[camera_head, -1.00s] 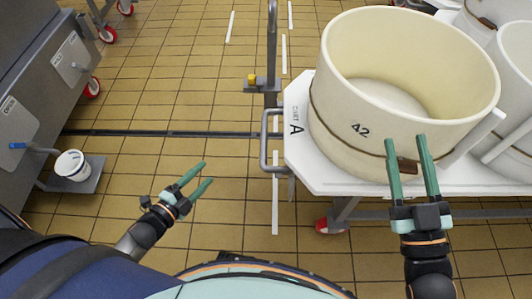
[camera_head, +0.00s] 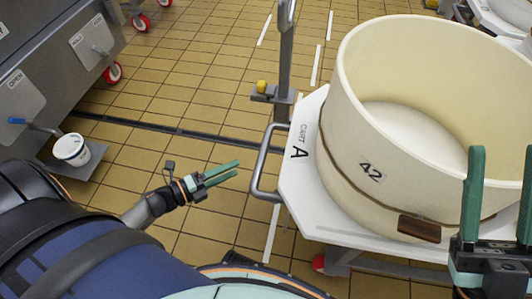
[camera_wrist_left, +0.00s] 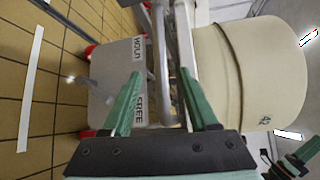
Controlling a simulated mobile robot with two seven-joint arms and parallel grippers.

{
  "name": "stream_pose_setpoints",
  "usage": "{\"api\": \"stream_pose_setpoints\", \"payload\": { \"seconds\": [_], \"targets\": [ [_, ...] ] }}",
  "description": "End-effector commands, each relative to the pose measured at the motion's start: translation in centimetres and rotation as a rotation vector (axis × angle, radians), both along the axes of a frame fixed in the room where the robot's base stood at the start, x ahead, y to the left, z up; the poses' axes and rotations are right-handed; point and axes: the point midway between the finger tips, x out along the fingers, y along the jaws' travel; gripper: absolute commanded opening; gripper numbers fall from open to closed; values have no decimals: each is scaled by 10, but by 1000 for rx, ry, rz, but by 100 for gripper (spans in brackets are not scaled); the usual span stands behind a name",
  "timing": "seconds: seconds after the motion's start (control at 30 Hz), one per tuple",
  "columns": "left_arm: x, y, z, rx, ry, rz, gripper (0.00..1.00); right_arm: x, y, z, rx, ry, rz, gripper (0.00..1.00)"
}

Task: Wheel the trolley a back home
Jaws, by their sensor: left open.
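Trolley A (camera_head: 308,212) is a white deck marked "CART A" at the right of the head view, with a red-wheeled caster below. Its grey handle bar (camera_head: 258,170) sticks out from the deck's left edge. My left gripper (camera_head: 238,169) is open and empty, its fingertips pointing at the handle from a short way to the left. In the left wrist view, the trolley's cream tub (camera_wrist_left: 265,75) stands right of the fingers (camera_wrist_left: 157,75). My right gripper (camera_head: 503,150) is open in front of the tub; its lower part is cut off.
A large cream tub (camera_head: 350,95) marked 42 fills the deck. A grey post (camera_head: 286,55) with a yellow knob stands behind the handle. Steel machines (camera_head: 50,60) and a small white bucket (camera_head: 72,149) are at left. Tiled floor (camera_head: 200,95) between is clear.

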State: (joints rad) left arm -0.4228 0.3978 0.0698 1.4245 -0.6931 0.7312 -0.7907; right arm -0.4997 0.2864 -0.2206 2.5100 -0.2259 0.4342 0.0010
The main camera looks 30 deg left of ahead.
Motion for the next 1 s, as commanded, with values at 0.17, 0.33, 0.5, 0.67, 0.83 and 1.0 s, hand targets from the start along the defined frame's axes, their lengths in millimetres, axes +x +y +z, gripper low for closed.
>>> {"api": "stream_pose_setpoints", "payload": {
  "seconds": [0.17,0.33,0.5,0.67,0.83,1.0],
  "targets": [
    [32,-18,-6,-2,-5,0,60,0,1,-10,5,6,8,50],
    [62,-35,-11,-3,-3,2,60,1,1,-18,12,13,16,50],
    [83,-47,-14,-2,-2,2,60,1,2,-23,18,18,23,50],
    [93,-53,-15,-1,-1,2,60,1,2,-25,21,21,25,50],
    [94,-54,-15,-2,1,2,60,1,2,-24,22,22,26,50],
    [94,-54,-15,-2,1,1,56,1,2,-24,22,22,26,50]
  ]
}}
